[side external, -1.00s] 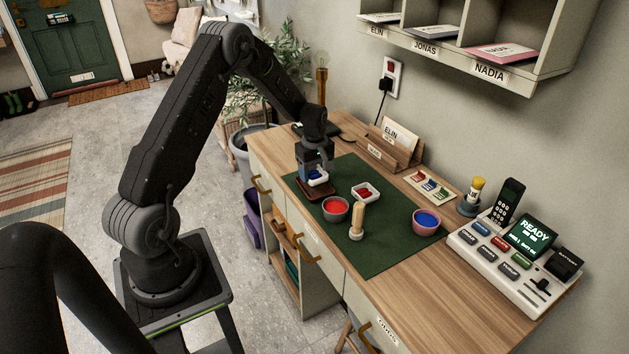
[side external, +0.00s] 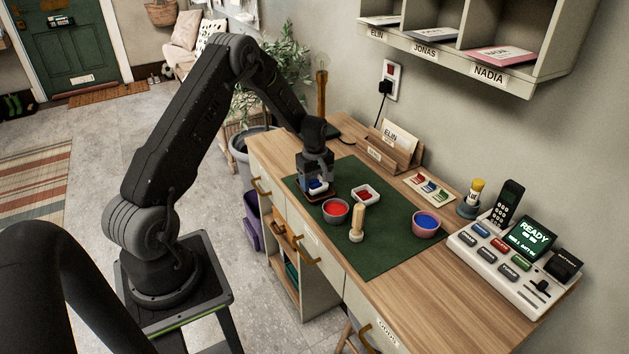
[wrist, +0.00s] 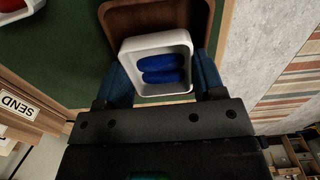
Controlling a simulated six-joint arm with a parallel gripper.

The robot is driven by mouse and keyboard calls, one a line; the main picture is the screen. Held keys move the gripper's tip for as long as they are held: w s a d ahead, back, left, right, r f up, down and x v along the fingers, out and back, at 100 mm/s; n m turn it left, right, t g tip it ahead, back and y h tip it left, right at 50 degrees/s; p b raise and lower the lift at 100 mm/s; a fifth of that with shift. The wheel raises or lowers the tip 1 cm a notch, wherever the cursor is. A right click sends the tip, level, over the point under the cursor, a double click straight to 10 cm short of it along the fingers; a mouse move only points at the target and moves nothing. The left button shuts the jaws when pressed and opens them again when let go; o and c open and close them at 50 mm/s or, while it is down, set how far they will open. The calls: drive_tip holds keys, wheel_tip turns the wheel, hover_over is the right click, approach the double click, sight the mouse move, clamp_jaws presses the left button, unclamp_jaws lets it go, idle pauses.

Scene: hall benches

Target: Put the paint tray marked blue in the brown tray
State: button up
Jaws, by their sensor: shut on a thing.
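The paint tray marked blue is a small white square tray (wrist: 157,42) with blue paint in it. It also shows in the side view (side external: 318,186), partly hidden by my gripper. My gripper (side external: 316,181) is shut on it, with a blue finger on each side in the wrist view (wrist: 165,85). I cannot tell whether the white tray touches the brown tray's floor.
On the green mat (side external: 385,240) stand a white tray with red (side external: 366,194), a bowl of red (side external: 335,210), a wooden peg (side external: 357,222) and a bowl of blue (side external: 427,223). A letter holder (side external: 388,152) stands behind. The mat's front right is clear.

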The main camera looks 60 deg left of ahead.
sight(315, 187)
drive_tip(key=o, duration=0.9)
drive_tip(key=shift+s+d+f, duration=0.1)
drive_tip(key=shift+s+f, duration=0.1)
drive_tip(key=shift+f, duration=0.3)
drive_tip(key=shift+s+d+f, duration=0.1)
drive_tip(key=shift+s+f, duration=0.05)
drive_tip(key=shift+f, duration=0.35)
drive_tip(key=shift+o, duration=0.5)
wheel_tip(315, 187, up, 13)
drive_tip(key=shift+w, duration=0.25)
drive_tip(key=s+d+r+m+t, duration=0.1)
drive_tip(key=s+d+r+m, duration=0.25)
drive_tip(key=d+r, duration=0.35)
drive_tip(key=s+d+r+m+t, duration=0.1)
drive_tip(key=s+d+r+m, duration=0.25)
drive_tip(key=d+r, duration=0.4)
drive_tip(key=s+d+r+m+t, duration=0.3)
drive_tip(key=s+d+m, duration=0.8)
drive_tip(key=s, duration=0.4)
drive_tip(key=shift+s+r, duration=0.4)
drive_tip(key=shift+r, duration=0.15)
